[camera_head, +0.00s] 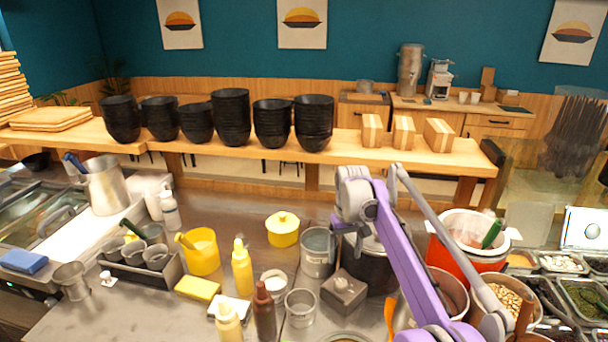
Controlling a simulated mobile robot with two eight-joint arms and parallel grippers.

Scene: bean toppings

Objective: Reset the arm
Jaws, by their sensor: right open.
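My right arm (402,255), purple and grey, comes in from the bottom right and reaches up over the counter. Its grey end with the right gripper (354,222) is in front of a large dark pot (368,262), to the right of a metal cup. The gripper is open and I see nothing held in it; its fingers are small and hard to make out. My left arm and left gripper are not in view.
Stacked black bowls (231,115) line the wooden shelf (350,155). On the steel counter stand a yellow lidded pot (283,230), a yellow jug (202,252), sauce bottles (242,268) and a red-sided bucket (462,258). Topping trays (580,298) fill the right. Bare counter shows mid-left.

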